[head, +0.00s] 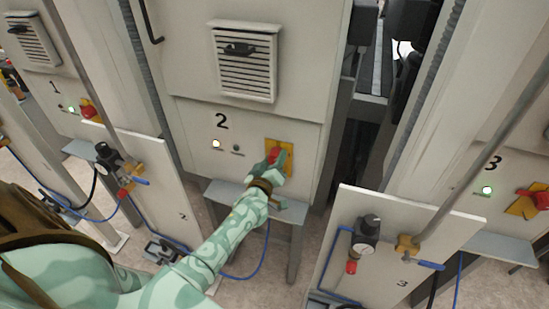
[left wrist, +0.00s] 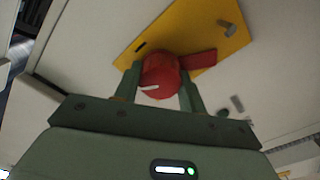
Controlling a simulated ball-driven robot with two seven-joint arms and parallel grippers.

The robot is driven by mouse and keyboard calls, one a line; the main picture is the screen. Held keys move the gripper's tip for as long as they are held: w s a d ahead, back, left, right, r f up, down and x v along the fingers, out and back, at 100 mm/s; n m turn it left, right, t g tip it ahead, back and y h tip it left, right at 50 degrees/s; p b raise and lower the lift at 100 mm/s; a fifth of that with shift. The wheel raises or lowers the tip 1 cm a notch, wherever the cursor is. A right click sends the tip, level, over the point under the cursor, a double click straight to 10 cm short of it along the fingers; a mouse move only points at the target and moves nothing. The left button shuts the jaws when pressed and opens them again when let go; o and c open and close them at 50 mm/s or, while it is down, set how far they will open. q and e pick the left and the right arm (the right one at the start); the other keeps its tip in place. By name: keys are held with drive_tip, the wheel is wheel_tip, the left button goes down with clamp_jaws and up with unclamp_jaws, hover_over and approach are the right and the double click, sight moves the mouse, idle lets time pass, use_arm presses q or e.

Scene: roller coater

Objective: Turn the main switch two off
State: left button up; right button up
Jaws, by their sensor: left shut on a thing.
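The main switch two is a red rotary knob (head: 273,154) on a yellow plate (head: 287,147), set on the cabinet panel marked 2. My left gripper (head: 272,165) reaches up to it from below, and its fingers hide part of the knob. In the left wrist view the red knob (left wrist: 160,76) sits between the two fingers of my left gripper (left wrist: 158,88), which are shut on it. A red handle part sticks out to the right on the yellow plate (left wrist: 228,50). A white mark shows on the knob. My right gripper is not in view.
Beside the switch, a pale orange-white lamp (head: 217,144) is lit and a dark green one (head: 236,149) is unlit. A grey shelf (head: 228,194) lies below. Cabinets 1 and 3 have red switches (head: 88,109) (head: 541,200). White guard panels (head: 400,225) stand in front on both sides.

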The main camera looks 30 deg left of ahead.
use_arm(q)
drive_tip(key=n, duration=0.5)
drive_tip(key=shift+n, duration=0.3)
idle(0.4)
drive_tip(key=o, duration=1)
drive_tip(key=shift+a, duration=0.1)
drive_tip(key=v, duration=1.6)
drive_tip(key=shift+s+f, duration=0.1)
drive_tip(key=shift+s, duration=0.1)
